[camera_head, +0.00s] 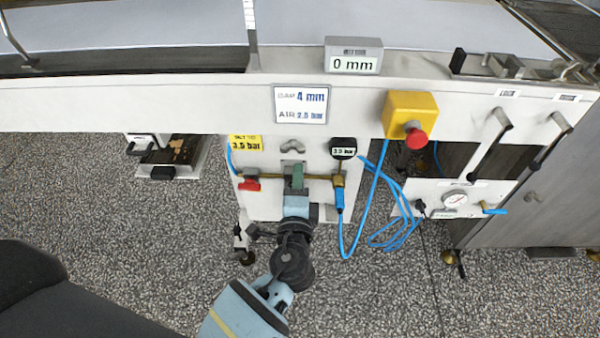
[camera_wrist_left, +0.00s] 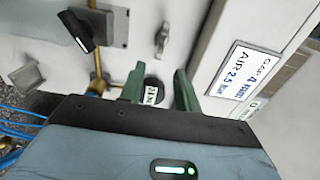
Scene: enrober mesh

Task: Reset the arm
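My left gripper (camera_head: 293,178) has green fingers and is raised in front of the white panel (camera_head: 262,205) under the machine. In the left wrist view its two fingers (camera_wrist_left: 159,90) stand apart, so it is open. A dark round part with a white label (camera_wrist_left: 152,93) shows between the fingers in that view; I see no finger closed on it. A grey wing-shaped handle (camera_head: 292,146) is just above the fingers. My right gripper is not in view.
A red valve handle (camera_head: 250,185) is left of the gripper. A blue hose (camera_head: 375,200) loops down at right. A yellow box with a red button (camera_head: 411,117) juts from the machine's front. The speckled floor (camera_head: 150,240) is largely clear.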

